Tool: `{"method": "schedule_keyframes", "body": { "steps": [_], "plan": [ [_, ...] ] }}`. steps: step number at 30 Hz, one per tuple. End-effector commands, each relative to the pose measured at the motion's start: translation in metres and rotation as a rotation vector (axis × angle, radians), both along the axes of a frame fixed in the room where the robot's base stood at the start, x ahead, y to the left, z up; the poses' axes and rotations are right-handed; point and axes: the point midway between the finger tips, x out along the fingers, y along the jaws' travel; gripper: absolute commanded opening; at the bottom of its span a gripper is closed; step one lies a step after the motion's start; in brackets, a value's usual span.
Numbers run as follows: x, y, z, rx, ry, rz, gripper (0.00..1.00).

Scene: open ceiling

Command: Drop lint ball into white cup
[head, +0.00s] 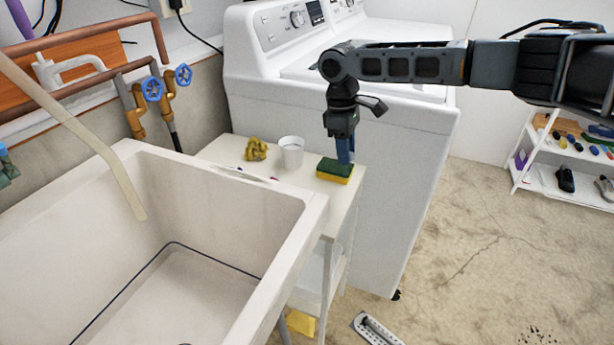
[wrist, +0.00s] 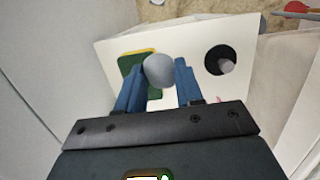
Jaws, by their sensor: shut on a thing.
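My gripper (wrist: 159,78) points down above the right side of the small table in the head view (head: 345,158). Its blue fingers are shut on a rounded grey lint ball (wrist: 158,69), seen between them in the wrist view. The ball cannot be made out in the head view. The white cup (head: 291,153) stands upright on the table, left of my gripper. A dark round shape with a pale patch shows right of the fingers in the wrist view; I cannot tell whether it is the cup's inside.
A green-and-yellow sponge (head: 336,171) lies by my fingertips; it also shows in the wrist view (wrist: 127,66). A crumpled yellow item (head: 257,149) sits left of the cup. The sink (head: 315,215) is left of the table, and the white washer (head: 400,160) stands behind.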

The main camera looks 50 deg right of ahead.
Motion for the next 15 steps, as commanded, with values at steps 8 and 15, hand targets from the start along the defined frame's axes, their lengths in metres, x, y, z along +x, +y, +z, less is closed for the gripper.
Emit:
{"method": "schedule_keyframes", "body": {
  "steps": [8, 15],
  "plan": [
    [0.044, 0.036, -0.035, 0.000, 0.001, 0.000, 0.08],
    [0.060, 0.047, -0.047, -0.001, 0.001, -0.002, 0.08]
  ]
}}
